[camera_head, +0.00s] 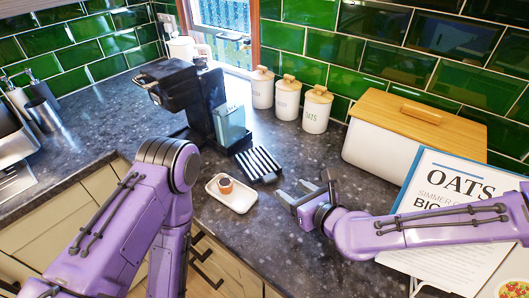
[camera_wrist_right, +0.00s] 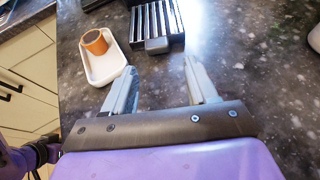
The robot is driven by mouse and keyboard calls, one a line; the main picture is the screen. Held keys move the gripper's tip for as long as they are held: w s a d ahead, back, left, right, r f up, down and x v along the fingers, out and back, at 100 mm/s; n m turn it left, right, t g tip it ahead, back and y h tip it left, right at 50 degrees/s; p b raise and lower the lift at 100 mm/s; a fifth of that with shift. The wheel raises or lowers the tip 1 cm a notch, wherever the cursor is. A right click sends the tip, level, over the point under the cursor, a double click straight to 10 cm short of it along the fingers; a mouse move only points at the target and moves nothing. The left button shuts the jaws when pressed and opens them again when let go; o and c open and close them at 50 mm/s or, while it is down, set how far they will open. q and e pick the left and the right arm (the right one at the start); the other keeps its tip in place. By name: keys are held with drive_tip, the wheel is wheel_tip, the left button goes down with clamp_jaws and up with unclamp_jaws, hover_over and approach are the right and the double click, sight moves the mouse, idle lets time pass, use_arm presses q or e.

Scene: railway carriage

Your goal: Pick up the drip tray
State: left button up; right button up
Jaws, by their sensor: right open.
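The drip tray (camera_head: 258,163) is a black tray with pale slats. It lies on the dark counter in front of the black coffee machine (camera_head: 198,97). In the right wrist view the drip tray (camera_wrist_right: 156,20) is at the top, with a small dark tab at its near edge. My right gripper (camera_head: 290,190) is open and empty, just right of and nearer than the tray, apart from it. In the wrist view its two fingers (camera_wrist_right: 160,66) point toward the tab. My left arm shows at the left, but its gripper is not in view.
A white dish (camera_head: 232,193) with a small orange-brown cup (camera_head: 225,184) stands left of the drip tray, close to it. Lidded canisters (camera_head: 287,99) and a bread box (camera_head: 400,138) stand behind. An OATS sheet (camera_head: 450,200) is at right.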

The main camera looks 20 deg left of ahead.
sight(272, 180)
drive_tip(key=shift+w+a+f+p, duration=0.2)
drive_tip(key=shift+w+a, duration=0.05)
drive_tip(key=shift+a, duration=0.25)
drive_tip(key=shift+w+a+f+p, duration=0.15)
drive_tip(key=shift+w+a+f, duration=0.1)
drive_tip(key=shift+a, duration=0.65)
drive_tip(key=shift+w+a+f, duration=0.15)
drive_tip(key=shift+w+a, duration=0.05)
drive_tip(key=shift+a, duration=0.05)
drive_tip(key=x, duration=0.1)
drive_tip(key=p+x, duration=0.1)
drive_tip(key=x, duration=0.1)
drive_tip(key=d+p+x, duration=0.1)
drive_tip(key=x, duration=0.1)
drive_tip(key=shift+w+a+f, duration=0.1)
drive_tip(key=shift+w+f, duration=0.2)
drive_tip(key=shift+f, duration=0.05)
drive_tip(key=shift+w+a+f, duration=0.1)
drive_tip(key=shift+a, duration=0.1)
drive_tip(key=shift+s, duration=0.2)
drive_tip(key=shift+w, duration=0.15)
clamp_jaws()
use_arm(q)
drive_tip(key=r, duration=0.1)
drive_tip(key=s+r, duration=0.1)
drive_tip(key=r, duration=0.1)
